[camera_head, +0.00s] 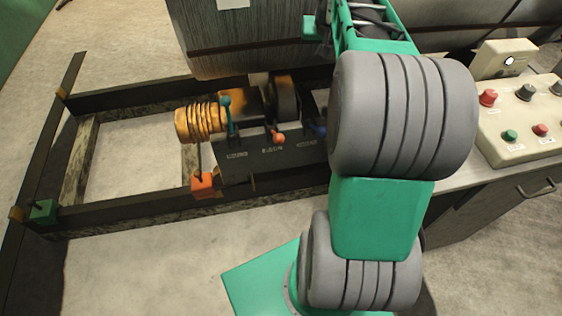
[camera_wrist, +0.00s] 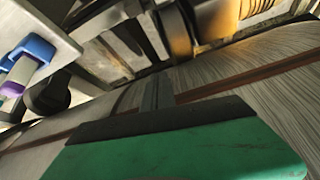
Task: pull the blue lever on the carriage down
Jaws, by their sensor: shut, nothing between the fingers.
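The carriage (camera_head: 262,160) is a dark unit on the rail frame, with an orange ribbed roller at its left. Its blue lever (camera_head: 318,130) stands at the right end of the front, partly hidden close beside my grey arm link. A teal lever (camera_head: 226,102) and a red lever (camera_head: 277,138) stand left of it. In the wrist view my gripper (camera_wrist: 157,93) shows as a narrow grey shape beyond its green body; it is shut and empty. A blue and purple piece on a pale shaft is at the left there, apart from the fingers; I cannot tell whether it is the lever.
A large striped drum (camera_head: 245,40) lies behind the carriage. A control box (camera_head: 522,120) with red, green and dark buttons sits on a cabinet at the right. An orange block (camera_head: 204,184) and a green block (camera_head: 43,211) are on the frame. The front left floor is clear.

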